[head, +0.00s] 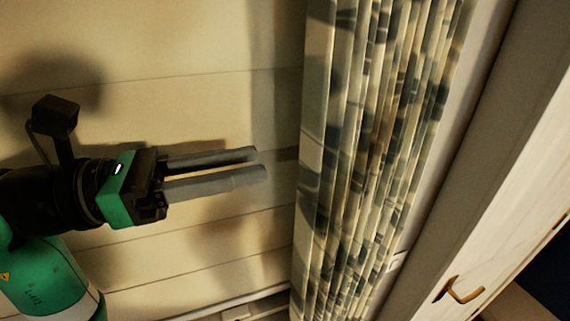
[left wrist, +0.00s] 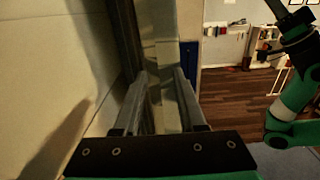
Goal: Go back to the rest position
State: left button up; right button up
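My left gripper (head: 262,164) comes in from the left in the head view, in front of a pale panelled wall. Its two grey fingers point right and are parallel with a gap between them, with nothing held. In the left wrist view the left gripper (left wrist: 160,76) also shows its fingers apart and empty. A green and black arm of mine (left wrist: 290,112) shows at the right edge of the left wrist view, but its fingers cannot be made out there. No laundry or bed can be made out.
A gathered patterned curtain (head: 375,150) hangs just right of the left fingertips, apart from them in the picture. A pale door or frame with a brass handle (head: 463,291) stands at lower right. A wooden floor (left wrist: 236,92) lies open beyond the gripper, with shelves behind.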

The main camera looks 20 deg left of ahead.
pick_arm(q)
jog(key=v, duration=0.3)
jog(key=shift+d, duration=0.1)
dwell(0.3)
